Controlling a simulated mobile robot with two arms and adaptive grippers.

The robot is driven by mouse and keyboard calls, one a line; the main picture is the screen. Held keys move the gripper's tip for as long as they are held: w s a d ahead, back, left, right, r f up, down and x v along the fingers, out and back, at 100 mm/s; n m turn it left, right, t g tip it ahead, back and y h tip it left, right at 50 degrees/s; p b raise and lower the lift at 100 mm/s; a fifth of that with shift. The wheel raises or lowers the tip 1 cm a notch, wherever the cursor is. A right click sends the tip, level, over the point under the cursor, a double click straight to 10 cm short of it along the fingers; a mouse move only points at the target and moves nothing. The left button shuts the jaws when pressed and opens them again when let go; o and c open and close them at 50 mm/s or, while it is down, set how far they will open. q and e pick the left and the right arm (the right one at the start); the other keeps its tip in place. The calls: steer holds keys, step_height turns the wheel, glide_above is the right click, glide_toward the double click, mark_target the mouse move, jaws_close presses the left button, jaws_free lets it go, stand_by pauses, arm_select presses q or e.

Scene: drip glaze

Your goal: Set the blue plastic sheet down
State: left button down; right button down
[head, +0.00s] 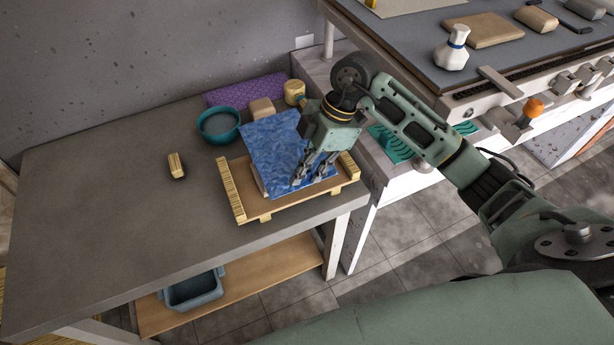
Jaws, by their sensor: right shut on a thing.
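The blue plastic sheet (272,150) is a rumpled blue rectangle over a wooden board with raised end strips (231,190), on the grey table. My right gripper (313,179) points down at the sheet's front right part and is shut on the sheet. The gripper hides part of the sheet's right side. I cannot tell whether the sheet rests fully on what is beneath it. My left gripper is not in view.
A teal bowl (219,138), a beige block (262,108), a yellowish cup (294,92) and a purple mat (246,91) are behind the sheet. A small wooden block (176,165) lies left. The grey table's (100,220) left part is clear.

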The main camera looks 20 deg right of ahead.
mark_target(307, 182)
step_height(307, 182, down, 4)
steer(key=shift+s+r+p, duration=0.1)
steer(key=shift+r+p, duration=0.15)
steer(key=shift+p, duration=0.3)
steer(key=shift+f, duration=0.25)
steer(key=shift+f, duration=0.4)
steer(key=c, duration=1.8)
jaws_free()
steer(key=shift+c, duration=0.2)
steer(key=shift+r, duration=0.35)
steer(key=b+v, duration=0.3)
steer(key=v, duration=0.9)
steer(key=shift+r, duration=0.2)
